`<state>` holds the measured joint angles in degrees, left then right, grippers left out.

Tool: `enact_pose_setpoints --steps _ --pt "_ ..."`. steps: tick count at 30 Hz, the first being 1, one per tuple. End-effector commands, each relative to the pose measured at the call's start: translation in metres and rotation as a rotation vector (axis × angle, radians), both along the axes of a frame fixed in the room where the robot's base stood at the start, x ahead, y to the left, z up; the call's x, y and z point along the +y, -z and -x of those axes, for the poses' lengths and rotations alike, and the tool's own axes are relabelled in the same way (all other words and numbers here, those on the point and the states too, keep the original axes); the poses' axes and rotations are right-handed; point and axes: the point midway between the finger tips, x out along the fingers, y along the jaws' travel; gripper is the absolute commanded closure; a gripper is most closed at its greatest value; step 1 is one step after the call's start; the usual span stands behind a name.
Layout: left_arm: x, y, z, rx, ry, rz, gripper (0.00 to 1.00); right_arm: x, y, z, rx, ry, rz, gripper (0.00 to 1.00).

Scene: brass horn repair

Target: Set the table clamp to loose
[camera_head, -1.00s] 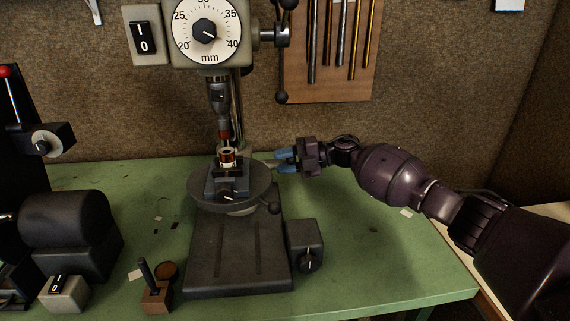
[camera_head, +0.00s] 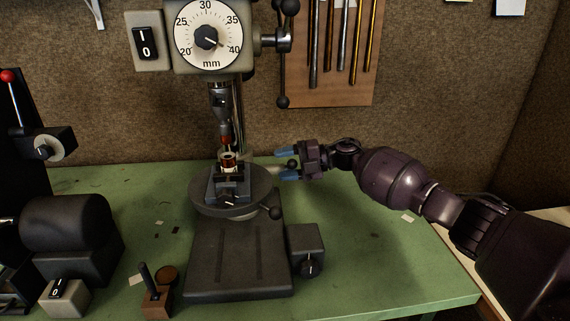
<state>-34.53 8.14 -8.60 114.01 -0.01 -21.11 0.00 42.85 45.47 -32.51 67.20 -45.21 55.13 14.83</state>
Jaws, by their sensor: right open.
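The drill press has a round grey work table (camera_head: 200,200) on its column, above a dark base. A second dark ball handle (camera_head: 275,212) sits at the table's right front edge. My left gripper is not in view.
A small vise (camera_head: 230,190) on the work table holds a brass-coloured part (camera_head: 229,160) under the drill chuck (camera_head: 220,104). A feed lever (camera_head: 282,60) hangs above my right gripper. A knobbed box (camera_head: 306,250) stands beside the base. The green bench (camera_head: 380,270) is clear at right.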

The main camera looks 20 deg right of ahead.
Motion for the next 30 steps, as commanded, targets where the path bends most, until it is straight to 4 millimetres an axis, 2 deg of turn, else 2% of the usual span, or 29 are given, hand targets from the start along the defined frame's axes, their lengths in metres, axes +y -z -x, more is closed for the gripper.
enact_pose_setpoints --steps 5,18,24,30 --pt "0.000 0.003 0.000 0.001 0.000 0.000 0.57 -0.015 -0.001 0.005 0.001 0.002 0.002 0.42" --pt "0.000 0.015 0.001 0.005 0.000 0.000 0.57 -0.084 -0.014 0.029 0.001 0.004 0.001 0.42" --pt "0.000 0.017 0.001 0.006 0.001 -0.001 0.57 -0.098 -0.019 0.034 -0.001 0.002 0.001 0.42" --pt "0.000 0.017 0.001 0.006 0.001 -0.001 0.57 -0.100 -0.020 0.035 -0.002 0.002 -0.001 0.42"
